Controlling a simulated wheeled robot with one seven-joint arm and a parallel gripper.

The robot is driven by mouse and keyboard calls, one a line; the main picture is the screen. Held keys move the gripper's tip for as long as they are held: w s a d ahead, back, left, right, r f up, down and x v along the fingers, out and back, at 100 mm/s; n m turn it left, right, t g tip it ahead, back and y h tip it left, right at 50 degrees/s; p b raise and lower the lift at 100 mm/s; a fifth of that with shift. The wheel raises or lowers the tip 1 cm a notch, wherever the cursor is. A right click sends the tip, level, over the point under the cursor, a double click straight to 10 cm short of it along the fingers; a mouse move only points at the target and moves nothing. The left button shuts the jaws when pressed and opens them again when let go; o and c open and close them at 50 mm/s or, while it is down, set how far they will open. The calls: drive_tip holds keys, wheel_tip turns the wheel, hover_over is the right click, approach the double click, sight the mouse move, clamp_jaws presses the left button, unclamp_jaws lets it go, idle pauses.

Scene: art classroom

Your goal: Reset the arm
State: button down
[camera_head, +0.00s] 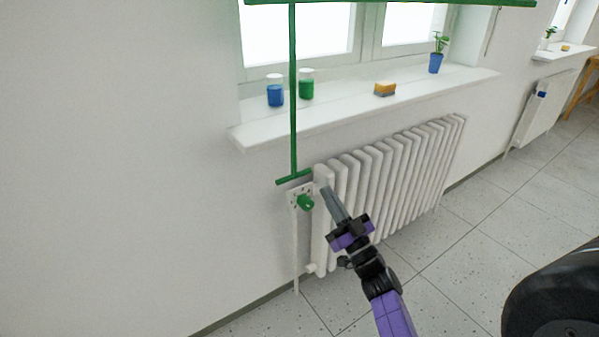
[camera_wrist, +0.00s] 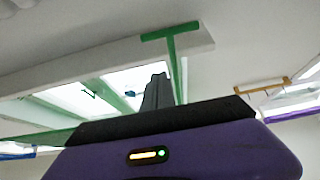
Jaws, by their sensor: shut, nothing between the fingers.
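My purple and black arm reaches up from the lower right in the head view. My gripper (camera_head: 324,188) points up and left, with its grey fingers together and nothing between them. Its fingertips appear in front of the left end of the white radiator (camera_head: 400,180), right of the green knob (camera_head: 305,203) on its pale plate. I cannot tell whether they touch anything. In the wrist view the closed fingers (camera_wrist: 155,92) point up beside a green T-shaped bar (camera_wrist: 172,50).
A green rod (camera_head: 293,90) with a crossbar hangs close to my fingertips. The windowsill (camera_head: 340,107) above holds a blue jar (camera_head: 275,94), a green jar (camera_head: 306,88), a sponge (camera_head: 384,89) and a potted plant (camera_head: 436,62).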

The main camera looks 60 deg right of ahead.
drive_tip(key=s+a+r+n+g+y+p, duration=0.1)
drive_tip(key=s+a+r+y+p, duration=0.15)
drive_tip(key=a, duration=0.85)
drive_tip(key=s+a+r+n+g+y+p, duration=0.1)
drive_tip(key=s+a+n+g+y+p, duration=0.15)
drive_tip(key=a, duration=0.95)
drive_tip(key=s+a+r+n+g+y+p, duration=0.1)
drive_tip(key=s+a+y, duration=0.3)
drive_tip(key=a, duration=0.4)
drive_tip(key=s+a+r+n+g+y+p, duration=0.1)
drive_tip(key=s+a+r+n+y+p, duration=0.1)
drive_tip(key=s+a, duration=0.4)
drive_tip(key=shift+s+a+r+y+p, duration=0.25)
drive_tip(key=shift+a+r+y+p, duration=0.15)
drive_tip(key=shift+a+y+p, duration=0.6)
drive_tip(key=shift+d, duration=0.1)
